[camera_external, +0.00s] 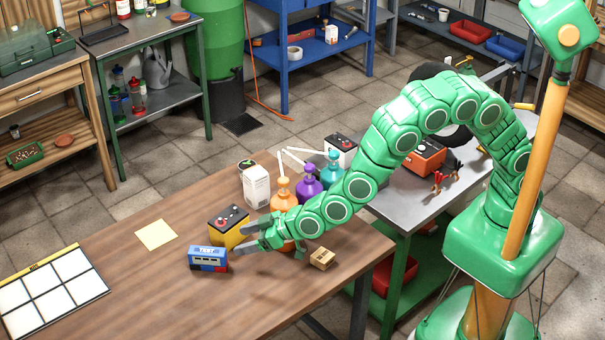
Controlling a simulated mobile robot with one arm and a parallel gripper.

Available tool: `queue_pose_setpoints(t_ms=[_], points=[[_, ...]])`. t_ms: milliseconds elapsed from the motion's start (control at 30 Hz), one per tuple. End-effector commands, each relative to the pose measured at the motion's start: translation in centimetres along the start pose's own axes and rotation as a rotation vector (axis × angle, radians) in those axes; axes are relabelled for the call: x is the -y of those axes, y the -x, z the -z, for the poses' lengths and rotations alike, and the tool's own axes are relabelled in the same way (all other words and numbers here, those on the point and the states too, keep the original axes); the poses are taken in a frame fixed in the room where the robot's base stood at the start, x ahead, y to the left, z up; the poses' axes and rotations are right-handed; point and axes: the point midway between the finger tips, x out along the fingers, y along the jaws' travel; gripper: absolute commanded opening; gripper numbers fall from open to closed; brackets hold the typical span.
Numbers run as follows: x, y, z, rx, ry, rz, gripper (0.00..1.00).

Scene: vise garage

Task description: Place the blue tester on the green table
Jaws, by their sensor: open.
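The blue tester (207,260), a small box with a white "TEST" label and a red patch, stands on the brown wooden table. My gripper (241,238) is open and empty, low over this table, with its fingers pointing left. The fingertips are just right of the tester, apart from it as far as I can tell. A table with a green frame and grey top (388,204) stands right of the wooden table, partly hidden by my arm. Another grey-topped table with dark green legs (131,33) stands at the back left.
A yellow-and-black battery (229,226) is right behind the fingers. Spray bottles in orange, purple (307,180) and teal and a small cardboard box (322,258) are near my gripper. A red-and-black device (425,158) occupies the grey top. The wooden table's front is clear.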

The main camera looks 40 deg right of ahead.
Motion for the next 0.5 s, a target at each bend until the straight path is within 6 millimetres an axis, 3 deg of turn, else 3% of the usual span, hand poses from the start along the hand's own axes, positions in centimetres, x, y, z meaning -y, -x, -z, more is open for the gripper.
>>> queue_pose_setpoints(t_ms=[200,500], points=[[0.0,1.5,0.0,-0.001,0.001,0.0,0.7],[-0.1,1.8,0.0,0.0,0.0,-0.001,0.7]])
